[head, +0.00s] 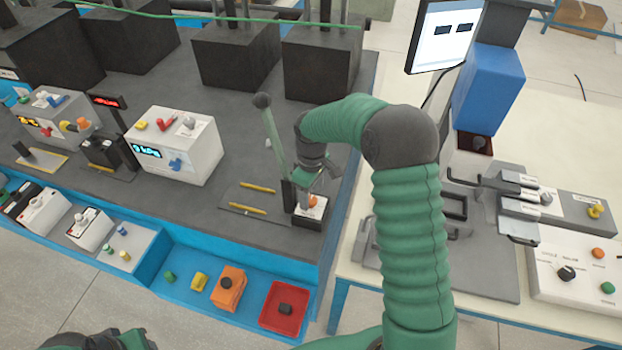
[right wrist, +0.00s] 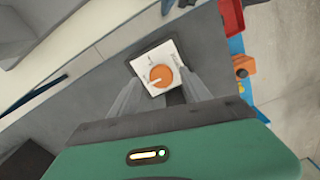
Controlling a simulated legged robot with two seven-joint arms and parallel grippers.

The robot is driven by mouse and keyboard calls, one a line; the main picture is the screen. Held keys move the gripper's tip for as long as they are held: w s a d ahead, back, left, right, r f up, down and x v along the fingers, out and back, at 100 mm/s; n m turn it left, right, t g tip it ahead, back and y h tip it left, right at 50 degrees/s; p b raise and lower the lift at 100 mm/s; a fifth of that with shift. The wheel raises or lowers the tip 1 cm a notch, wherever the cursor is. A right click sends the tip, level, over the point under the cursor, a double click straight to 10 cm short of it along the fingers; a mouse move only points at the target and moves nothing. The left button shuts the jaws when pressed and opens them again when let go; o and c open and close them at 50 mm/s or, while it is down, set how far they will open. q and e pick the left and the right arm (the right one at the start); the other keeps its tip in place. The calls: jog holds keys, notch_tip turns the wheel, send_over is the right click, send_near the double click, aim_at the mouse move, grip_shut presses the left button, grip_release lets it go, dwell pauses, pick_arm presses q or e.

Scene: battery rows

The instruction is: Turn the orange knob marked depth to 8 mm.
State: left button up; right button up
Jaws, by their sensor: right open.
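The orange knob (head: 312,201) sits on a small white dial plate in a dark frame, at the front right corner of the dark bench. In the right wrist view the knob (right wrist: 160,76) is round with a pale pointer mark. The scale print around it is too small to read. My right gripper (head: 305,192) is over the dial. In the right wrist view my right gripper (right wrist: 161,88) is open, its two grey fingers reaching to either side of the knob; contact cannot be told. Part of my left arm or gripper shows at the bottom left; its jaws cannot be made out.
A lever with a round ball top (head: 262,101) stands just left of the dial. A red tray (head: 270,318) and an orange block (head: 230,290) lie in the blue front trough. A white box with a display (head: 190,150) stands left. A cream table (head: 365,290) is right.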

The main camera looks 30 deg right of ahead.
aim_at(311, 199)
notch_tip(311, 199, up, 16)
jog(key=shift+f, duration=0.15)
jog(key=shift+a+f, duration=0.1)
